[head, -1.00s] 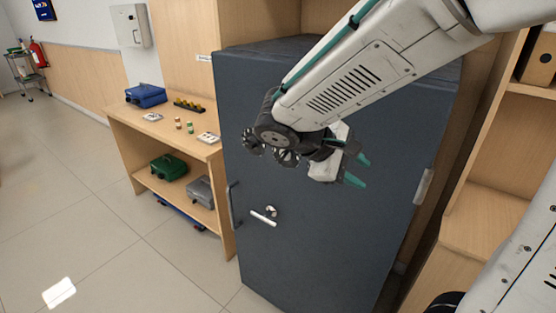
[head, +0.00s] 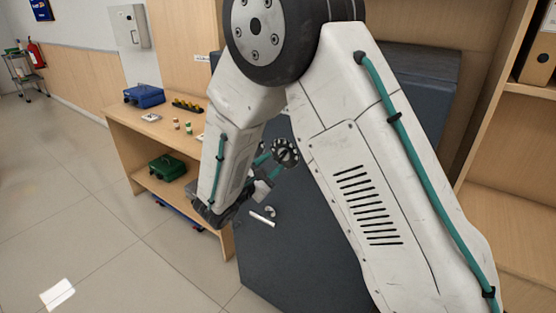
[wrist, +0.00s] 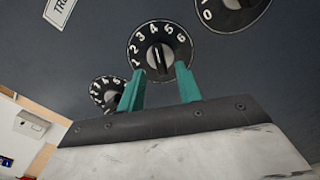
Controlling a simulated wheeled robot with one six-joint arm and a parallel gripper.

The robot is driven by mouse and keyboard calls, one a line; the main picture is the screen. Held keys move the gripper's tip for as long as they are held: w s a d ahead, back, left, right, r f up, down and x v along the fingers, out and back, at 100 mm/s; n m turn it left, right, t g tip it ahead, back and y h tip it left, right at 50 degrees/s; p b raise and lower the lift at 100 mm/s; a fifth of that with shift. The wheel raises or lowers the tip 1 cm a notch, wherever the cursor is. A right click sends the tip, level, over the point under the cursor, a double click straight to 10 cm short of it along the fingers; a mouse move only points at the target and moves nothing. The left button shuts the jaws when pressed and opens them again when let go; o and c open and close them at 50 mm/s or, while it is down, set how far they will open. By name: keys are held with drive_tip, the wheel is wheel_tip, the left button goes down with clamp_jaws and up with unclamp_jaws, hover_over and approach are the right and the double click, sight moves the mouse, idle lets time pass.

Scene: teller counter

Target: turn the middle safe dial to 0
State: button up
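The dark grey safe (head: 305,245) stands ahead, largely hidden by my arm. In the wrist view three black dials with white numbers show: the middle dial (wrist: 158,44), a left dial (wrist: 97,88), and a right dial (wrist: 232,12) cut off by the top edge. The middle dial's white knob mark points roughly up, near 4; its 0 is not visible. My gripper (wrist: 160,66) is open, with its teal fingers on either side of the middle dial's lower part. I cannot tell if they touch it. In the head view one dial (head: 286,152) shows beside the gripper (head: 264,172).
A silver handle (head: 262,219) and a small round lock (head: 270,211) sit below the dials. A wooden side table (head: 150,180) with cases and small items stands left of the safe. Wooden shelves (head: 500,140) stand at the right.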

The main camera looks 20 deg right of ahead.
sight(279, 158)
drive_tip(key=shift+x, duration=1.9)
clamp_jaws()
